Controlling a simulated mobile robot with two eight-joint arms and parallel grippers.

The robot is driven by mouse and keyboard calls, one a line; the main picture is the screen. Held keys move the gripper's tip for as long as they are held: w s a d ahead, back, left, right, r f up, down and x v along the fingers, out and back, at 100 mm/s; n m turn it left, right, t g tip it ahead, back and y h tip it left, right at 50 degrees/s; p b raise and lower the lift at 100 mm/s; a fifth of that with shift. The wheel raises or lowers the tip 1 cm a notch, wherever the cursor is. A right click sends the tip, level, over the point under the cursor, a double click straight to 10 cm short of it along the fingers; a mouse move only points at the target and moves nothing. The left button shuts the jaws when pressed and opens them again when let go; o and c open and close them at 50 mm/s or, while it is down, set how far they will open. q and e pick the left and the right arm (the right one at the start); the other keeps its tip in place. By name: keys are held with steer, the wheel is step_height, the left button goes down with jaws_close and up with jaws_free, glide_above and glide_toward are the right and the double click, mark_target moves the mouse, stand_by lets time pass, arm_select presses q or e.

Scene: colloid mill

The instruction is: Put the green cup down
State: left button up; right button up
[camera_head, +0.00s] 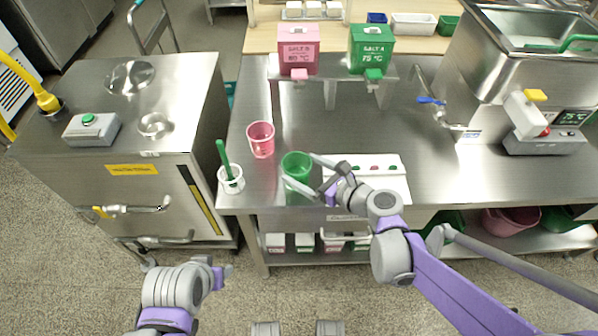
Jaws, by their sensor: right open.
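The green cup (295,165) stands upright on the steel table (440,150), close to its front edge. My right gripper (297,172) is open, with one finger behind the cup and one in front of it. Whether the fingers touch the cup cannot be told. My left arm is at the lower left, low in front of the steel cabinet; its gripper (222,275) shows only in part, and its fingers cannot be made out.
A pink cup (261,140) stands left of the green cup. A white container (231,180) with a green handle stands at the table's left front corner. A white panel (385,178) lies right of the cup. Pink (298,48) and green (371,48) dispensers stand behind.

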mark_target(288, 160)
steer(key=x, duration=0.6)
steer(key=shift+r, duration=0.15)
steer(key=c, duration=1.3)
steer(key=shift+r, duration=0.15)
